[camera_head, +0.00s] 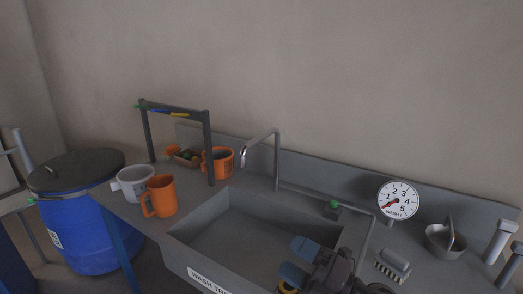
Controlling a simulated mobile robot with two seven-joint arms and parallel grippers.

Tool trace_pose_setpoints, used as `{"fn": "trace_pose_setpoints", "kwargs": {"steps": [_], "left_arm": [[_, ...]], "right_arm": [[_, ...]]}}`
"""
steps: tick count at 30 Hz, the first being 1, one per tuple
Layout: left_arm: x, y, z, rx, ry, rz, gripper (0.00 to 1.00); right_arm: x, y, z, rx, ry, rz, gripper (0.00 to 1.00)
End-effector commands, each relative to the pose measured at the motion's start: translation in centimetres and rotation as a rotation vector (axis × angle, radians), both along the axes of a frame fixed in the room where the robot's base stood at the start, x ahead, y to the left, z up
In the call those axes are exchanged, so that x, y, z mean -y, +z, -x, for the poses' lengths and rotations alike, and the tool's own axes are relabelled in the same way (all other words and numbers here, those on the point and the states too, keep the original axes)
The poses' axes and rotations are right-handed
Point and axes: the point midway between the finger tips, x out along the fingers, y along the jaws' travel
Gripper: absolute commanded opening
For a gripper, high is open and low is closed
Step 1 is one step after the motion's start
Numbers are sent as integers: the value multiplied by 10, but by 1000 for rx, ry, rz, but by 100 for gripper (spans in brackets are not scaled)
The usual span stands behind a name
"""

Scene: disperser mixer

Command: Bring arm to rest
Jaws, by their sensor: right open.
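My right gripper (299,262) is at the lower middle of the head view, over the right front part of the sink (205,213). Its two blue fingertips point left and stand apart, with nothing seen between them. The dark wrist and arm come in from the bottom edge and cover part of the sink's front. A small yellow ring shows just below the fingers; I cannot tell what it belongs to. My left gripper is not in view.
An orange jug (160,196), a white pot (134,182) and an orange mug (218,162) stand left of the tap (276,150). A dial (397,201), brush (393,265) and metal bowl (445,240) are on the right. A blue barrel (88,235) stands left.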

Motion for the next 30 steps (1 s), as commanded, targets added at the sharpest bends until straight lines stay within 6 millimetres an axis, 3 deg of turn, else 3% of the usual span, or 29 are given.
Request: {"fn": "trace_pose_setpoints", "kwargs": {"steps": [7, 14, 21, 25, 30], "left_arm": [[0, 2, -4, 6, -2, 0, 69], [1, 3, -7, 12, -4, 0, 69], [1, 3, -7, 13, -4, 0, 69], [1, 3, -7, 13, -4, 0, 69], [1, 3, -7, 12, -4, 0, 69]], "right_arm": [[64, -2, -8, -286, -400, -330, 78], [133, -41, 9, -616, -763, -558, 78], [188, -102, 66, -1016, -1107, -710, 78], [205, -133, 111, -1250, -1268, -757, 78], [213, -156, 159, -1477, -1402, -773, 78]]}}
